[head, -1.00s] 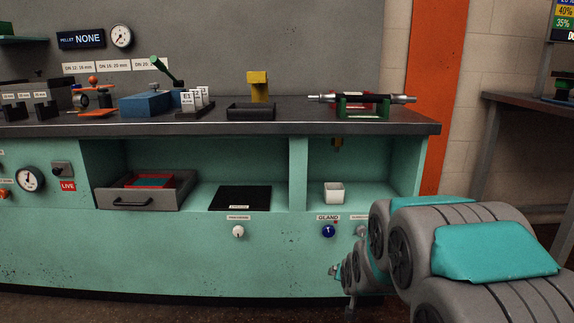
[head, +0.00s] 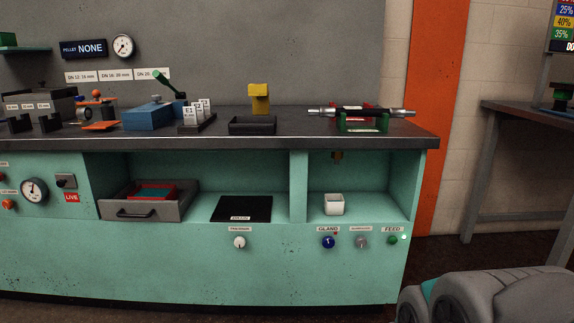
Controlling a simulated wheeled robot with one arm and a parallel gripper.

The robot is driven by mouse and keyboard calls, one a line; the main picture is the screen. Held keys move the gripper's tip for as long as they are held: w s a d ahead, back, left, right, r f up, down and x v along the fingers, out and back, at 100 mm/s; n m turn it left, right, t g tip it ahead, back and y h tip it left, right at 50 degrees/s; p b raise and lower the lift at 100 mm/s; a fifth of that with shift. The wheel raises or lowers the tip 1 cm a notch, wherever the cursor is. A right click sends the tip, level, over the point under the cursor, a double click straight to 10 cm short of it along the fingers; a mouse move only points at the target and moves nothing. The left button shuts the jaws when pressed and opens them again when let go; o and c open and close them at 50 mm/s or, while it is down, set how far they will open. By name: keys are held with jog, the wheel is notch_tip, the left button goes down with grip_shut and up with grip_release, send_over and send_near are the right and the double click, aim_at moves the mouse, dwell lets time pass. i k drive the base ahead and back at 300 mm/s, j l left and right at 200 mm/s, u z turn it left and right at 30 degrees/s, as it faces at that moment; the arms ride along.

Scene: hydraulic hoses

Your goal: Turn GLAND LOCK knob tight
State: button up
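A row of controls sits low on the teal bench front in the head view. The grey knob (head: 361,242) is in the middle of this row, and its small label (head: 360,229) is too blurred to read. To its left is a blue knob (head: 328,242) under a label reading GLAND. To its right is a green button or knob (head: 392,240) under a label reading FEED. I cannot tell how tight the grey knob is. My gripper is out of view; only part of my arm shows at the bottom right.
A white cup (head: 333,204) stands on the open shelf above the knobs. A white knob (head: 239,242) is further left, below a black mat (head: 242,208). An open drawer (head: 148,206) juts out at left. A hose assembly (head: 362,112) lies in a green cradle on the benchtop.

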aim_at(361, 242)
jog(key=u, duration=1.65)
jog(key=z, duration=1.9)
jog(key=k+l+z, duration=0.2)
jog(key=l+z, duration=0.2)
jog(key=k+l+z, duration=0.15)
jog(key=l+z, duration=0.25)
